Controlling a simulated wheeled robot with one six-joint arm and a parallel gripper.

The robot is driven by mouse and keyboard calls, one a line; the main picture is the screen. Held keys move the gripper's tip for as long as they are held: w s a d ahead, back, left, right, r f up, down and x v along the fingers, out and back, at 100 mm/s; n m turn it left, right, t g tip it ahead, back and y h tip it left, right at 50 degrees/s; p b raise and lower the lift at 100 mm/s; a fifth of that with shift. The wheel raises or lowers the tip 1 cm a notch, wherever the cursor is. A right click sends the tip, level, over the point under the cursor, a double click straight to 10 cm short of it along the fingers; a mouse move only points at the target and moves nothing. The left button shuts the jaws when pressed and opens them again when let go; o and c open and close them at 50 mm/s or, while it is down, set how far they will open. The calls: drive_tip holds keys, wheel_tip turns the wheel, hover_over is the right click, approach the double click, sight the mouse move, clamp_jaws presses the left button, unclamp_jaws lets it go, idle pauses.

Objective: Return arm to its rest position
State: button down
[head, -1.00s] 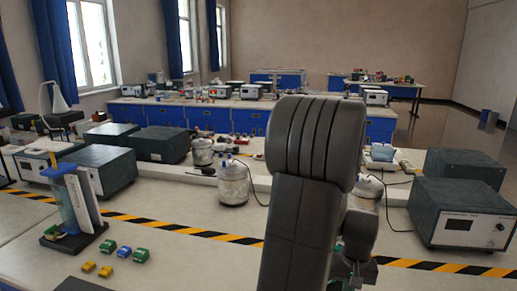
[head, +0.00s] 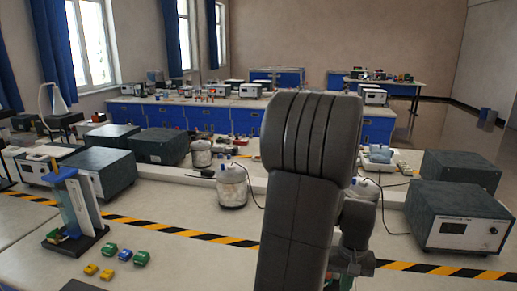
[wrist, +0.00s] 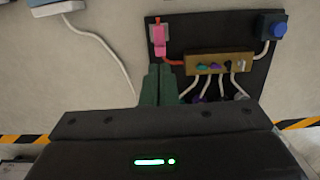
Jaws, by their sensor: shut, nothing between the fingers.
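My gripper (wrist: 158,72) shows in the wrist view as two dark green fingers lying side by side, shut with nothing between them. They point over a black board (wrist: 205,27) that carries a pink clip (wrist: 158,38), a brass terminal strip (wrist: 219,62) with coloured plugs, and a blue button (wrist: 278,29). I cannot tell the height of the fingertips above the board. In the head view my dark grey arm rises in front of the bench, right of centre. The gripper there is mostly hidden behind the arm and cut off by the bottom edge.
Green, yellow and blue blocks (head: 124,255) lie on the bench at the left, near a stand with a blue panel (head: 70,207). Metal canisters (head: 232,187) and grey instrument boxes (head: 459,217) stand behind the striped tape (head: 180,232). Bare bench lies between the blocks and my arm.

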wheel_tip(320, 180, down, 5)
drive_tip(key=shift+w+d+f+b, duration=0.1)
drive_tip(key=shift+f+b, duration=0.05)
drive_tip(key=shift+b, duration=0.4)
drive_tip(key=shift+w+t+b, duration=0.1)
drive_tip(key=shift+t+b, duration=0.3)
drive_tip(key=shift+b, duration=0.5)
